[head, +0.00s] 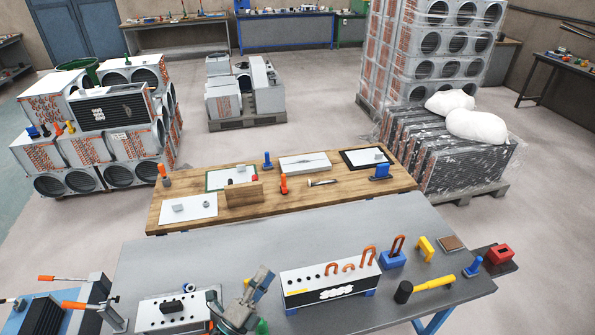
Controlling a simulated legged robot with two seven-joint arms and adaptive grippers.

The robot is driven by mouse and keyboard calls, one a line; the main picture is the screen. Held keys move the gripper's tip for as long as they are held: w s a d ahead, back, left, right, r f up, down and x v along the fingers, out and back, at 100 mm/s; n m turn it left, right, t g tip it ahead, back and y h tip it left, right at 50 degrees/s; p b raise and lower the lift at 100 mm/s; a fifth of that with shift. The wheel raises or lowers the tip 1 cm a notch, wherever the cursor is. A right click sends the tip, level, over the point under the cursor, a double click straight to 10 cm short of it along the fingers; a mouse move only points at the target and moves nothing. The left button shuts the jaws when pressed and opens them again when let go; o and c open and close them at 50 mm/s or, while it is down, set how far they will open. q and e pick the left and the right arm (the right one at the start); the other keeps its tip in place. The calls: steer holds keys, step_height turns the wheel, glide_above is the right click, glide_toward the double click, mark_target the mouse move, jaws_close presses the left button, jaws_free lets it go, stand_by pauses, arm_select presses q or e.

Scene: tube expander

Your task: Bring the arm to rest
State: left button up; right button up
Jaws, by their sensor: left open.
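My left gripper (252,294) is at the bottom of the head view, left of centre, over the front edge area of the grey table (210,258). It is open and I see nothing held in it. A white block (330,281) with holes and copper U-shaped tubes (369,256) stands just to its right. A white plate (172,313) with a black part on it lies to its left. My right gripper is not in view.
A blue block (392,259), a yellow-handled mallet (433,287) and a red box (499,255) are on the right. Orange-handled equipment (72,298) stands at the lower left. A wooden table (340,202) lies beyond. The grey table's back strip is clear.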

arm_select(q)
steer(key=a+f+n+y, duration=0.95)
steer(key=n+y, duration=0.25)
steer(key=n, duration=0.2)
steer(key=s+a+f+n+g+y, duration=0.2)
steer(key=s+a+f+n+g, duration=0.35)
steer(key=f, duration=0.35)
steer(key=s+d+f+n+g+h, duration=0.1)
steer(key=s+f+n+g, duration=0.1)
steer(key=s+f+g, duration=0.45)
steer(key=s+d+f+n+g, duration=0.1)
steer(key=s+f+n+g, duration=0.2)
steer(key=s, duration=0.6)
step_height(320, 180, down, 25)
steer(key=s+g, duration=0.1)
steer(key=s, duration=0.1)
steer(key=s+a+f+g, duration=0.1)
steer(key=s+a+f, duration=0.2)
steer(key=s+f, duration=1.5)
steer(key=shift+s+m, duration=0.3)
steer(key=shift+m, duration=0.15)
